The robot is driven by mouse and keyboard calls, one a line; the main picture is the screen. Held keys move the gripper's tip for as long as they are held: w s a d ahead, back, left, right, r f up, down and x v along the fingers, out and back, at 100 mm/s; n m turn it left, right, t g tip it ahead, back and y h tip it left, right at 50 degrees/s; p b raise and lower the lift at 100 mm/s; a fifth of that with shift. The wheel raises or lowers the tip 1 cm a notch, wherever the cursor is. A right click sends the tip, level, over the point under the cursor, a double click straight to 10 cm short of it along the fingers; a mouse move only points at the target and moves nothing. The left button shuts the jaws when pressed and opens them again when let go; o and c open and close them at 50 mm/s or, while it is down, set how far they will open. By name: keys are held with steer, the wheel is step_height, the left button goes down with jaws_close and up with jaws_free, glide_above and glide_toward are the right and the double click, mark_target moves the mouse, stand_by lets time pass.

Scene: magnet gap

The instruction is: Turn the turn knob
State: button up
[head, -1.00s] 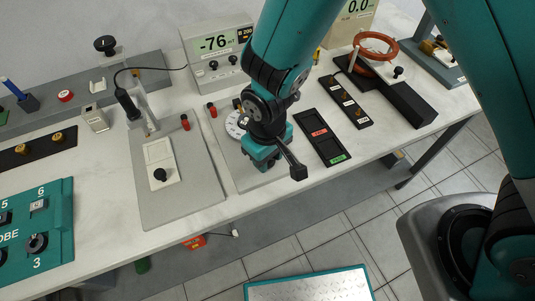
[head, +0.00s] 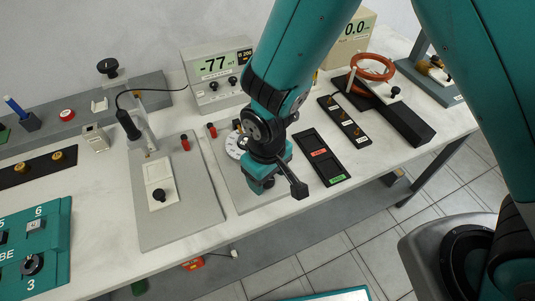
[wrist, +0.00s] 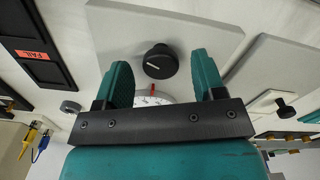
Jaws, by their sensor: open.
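A round black knob (wrist: 159,60) with a white pointer line sits on a pale grey plate in the wrist view. A white dial face with a red mark (wrist: 153,91) lies just below it, partly hidden by my gripper's crossbar. My gripper (wrist: 162,72) is open, with one teal finger on each side of the knob in the picture and visible gaps between. It holds nothing. In the head view my gripper (head: 267,172) is over the grey plate (head: 228,172). The dial (head: 236,147) shows partly behind it, and the knob is mostly hidden there.
To the right lies a black tray with red FAIL (head: 318,153) and green labels. A meter (head: 215,68) reading -77 stands behind. Another grey plate with a cream switch block (head: 160,183) is to the left. A red post (head: 211,131) stands close by the dial.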

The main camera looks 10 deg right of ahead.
step_height(320, 180, up, 17)
stand_by(0.4)
steer(key=shift+f, duration=0.1)
stand_by(0.4)
steer(key=s+d+r+y, duration=0.4)
steer(key=s+d+r, duration=0.4)
steer(key=s+d, duration=0.2)
steer(key=shift+s+r, duration=0.35)
stand_by(0.7)
